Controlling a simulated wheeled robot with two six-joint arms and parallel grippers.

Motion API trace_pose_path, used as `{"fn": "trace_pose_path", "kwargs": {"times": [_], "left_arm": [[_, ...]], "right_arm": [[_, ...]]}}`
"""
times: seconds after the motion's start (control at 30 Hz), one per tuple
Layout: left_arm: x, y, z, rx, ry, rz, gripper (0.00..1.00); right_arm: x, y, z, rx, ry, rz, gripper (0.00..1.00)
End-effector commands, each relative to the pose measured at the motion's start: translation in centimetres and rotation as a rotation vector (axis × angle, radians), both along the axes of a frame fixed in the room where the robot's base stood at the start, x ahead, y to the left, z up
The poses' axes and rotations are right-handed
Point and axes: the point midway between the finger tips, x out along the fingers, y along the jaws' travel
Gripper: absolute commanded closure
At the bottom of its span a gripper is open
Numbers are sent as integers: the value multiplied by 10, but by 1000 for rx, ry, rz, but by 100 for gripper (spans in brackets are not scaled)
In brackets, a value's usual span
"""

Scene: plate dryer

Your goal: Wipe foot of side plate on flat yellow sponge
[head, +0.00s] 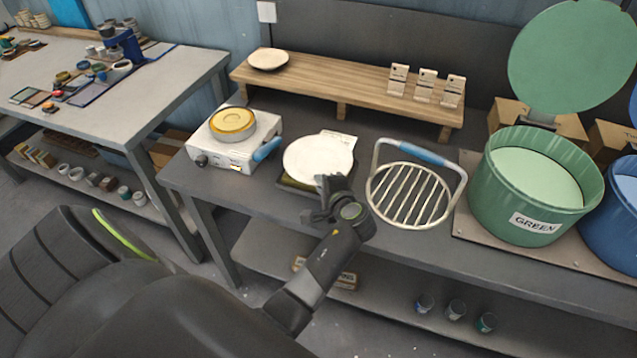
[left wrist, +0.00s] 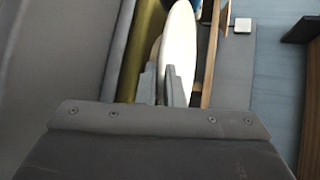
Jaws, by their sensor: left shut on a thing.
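The white side plate (head: 318,157) is about level over the middle of the bench. My left gripper (head: 332,192) is shut on its near rim. In the left wrist view the plate (left wrist: 180,45) shows nearly edge-on between the fingers (left wrist: 163,85). The flat yellow sponge (head: 296,185) shows as a dull yellow-olive edge under the plate's near left side. It also shows in the left wrist view as an olive-yellow band (left wrist: 147,45) beside the plate. The plate hides most of the sponge, its foot is hidden, and I cannot tell whether they touch. My right gripper is not in view.
A wire rack (head: 410,193) with a blue handle stands close right of the plate. A white burner unit (head: 210,153) with a round yellow-topped pan (head: 233,121) stands left. A green bucket (head: 520,210) is farther right. A wooden riser (head: 335,85) holds another plate (head: 268,60) and cards behind.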

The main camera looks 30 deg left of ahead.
Motion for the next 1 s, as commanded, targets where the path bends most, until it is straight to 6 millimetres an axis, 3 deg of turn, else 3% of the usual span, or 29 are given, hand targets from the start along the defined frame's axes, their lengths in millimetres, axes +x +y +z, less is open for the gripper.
{"fn": "trace_pose_path", "kwargs": {"times": [0.23, 1.0], "left_arm": [[0, 0, 5, -1, 1, 0, 100], [0, 1, 63, 2, -3, 0, 100]], "right_arm": [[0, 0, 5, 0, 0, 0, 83], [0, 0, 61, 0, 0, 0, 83]]}}
